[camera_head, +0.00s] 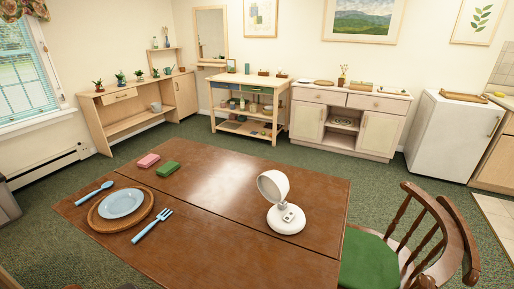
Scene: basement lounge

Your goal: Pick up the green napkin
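The green napkin (168,168) is a small folded block lying flat on the brown wooden table (215,185), near its far left edge. A pink folded napkin (148,160) lies just to its left, with a narrow gap between them. Nothing covers the green napkin. Neither of my grippers shows in the head view.
A white lamp (287,219) stands to the right. A chair with a green seat (369,262) is at the right edge. The table's middle is clear.

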